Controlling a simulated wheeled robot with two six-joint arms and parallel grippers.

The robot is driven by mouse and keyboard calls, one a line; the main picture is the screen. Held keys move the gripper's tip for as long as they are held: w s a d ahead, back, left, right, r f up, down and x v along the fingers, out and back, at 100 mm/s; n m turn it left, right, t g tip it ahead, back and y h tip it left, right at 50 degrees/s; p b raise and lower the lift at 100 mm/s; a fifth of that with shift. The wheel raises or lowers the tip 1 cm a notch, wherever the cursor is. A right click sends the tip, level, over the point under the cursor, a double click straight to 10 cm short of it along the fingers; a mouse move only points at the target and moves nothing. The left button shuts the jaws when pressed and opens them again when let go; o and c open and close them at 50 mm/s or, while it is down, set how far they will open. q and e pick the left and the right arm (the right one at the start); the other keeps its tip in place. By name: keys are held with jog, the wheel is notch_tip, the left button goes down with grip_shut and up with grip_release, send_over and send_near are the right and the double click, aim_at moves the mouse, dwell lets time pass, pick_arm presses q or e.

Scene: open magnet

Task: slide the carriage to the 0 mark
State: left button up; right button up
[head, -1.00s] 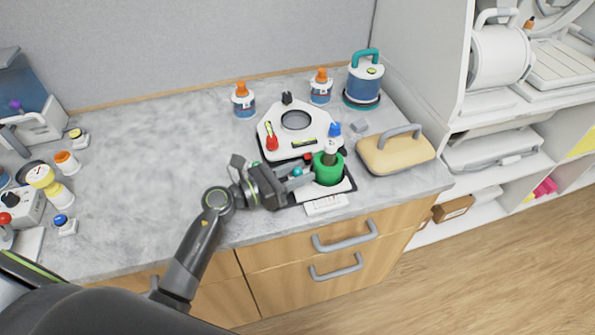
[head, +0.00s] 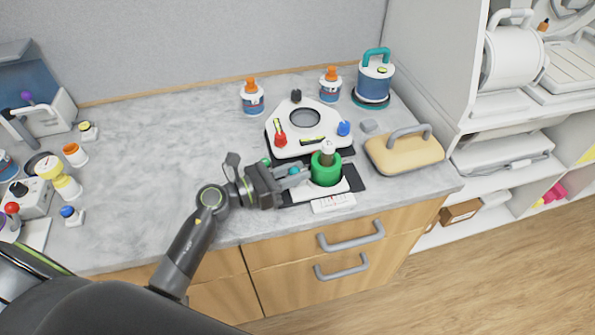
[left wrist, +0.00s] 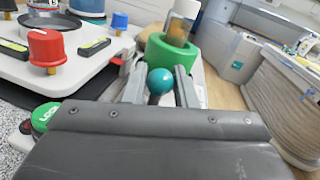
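The carriage (head: 326,172) is a green ring holding an upright white-capped vial (head: 327,148). It stands on a dark base with a white plate, and a teal ball knob (left wrist: 160,80) sticks out on its left side. My left gripper (head: 298,176) reaches in from the left. In the left wrist view its two fingers (left wrist: 160,88) lie on either side of the knob, seemingly closed on it. A small white scale label (head: 333,203) sits on the front edge; its marks are too small to read, so I cannot tell where 0 is.
A white device (head: 305,137) with red and blue knobs stands just behind the carriage. A green lock button (left wrist: 45,117) is beside my left gripper. A yellow case (head: 404,152) with a grey handle is on the right. The counter's left middle is clear.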

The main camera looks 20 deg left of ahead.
pick_arm(q)
jog(key=o, duration=0.3)
jog(key=shift+d, duration=0.1)
jog(key=b+v, duration=0.6)
jog(key=v, duration=0.9)
jog(key=shift+f, duration=0.1)
jog(key=shift+v, duration=1.2)
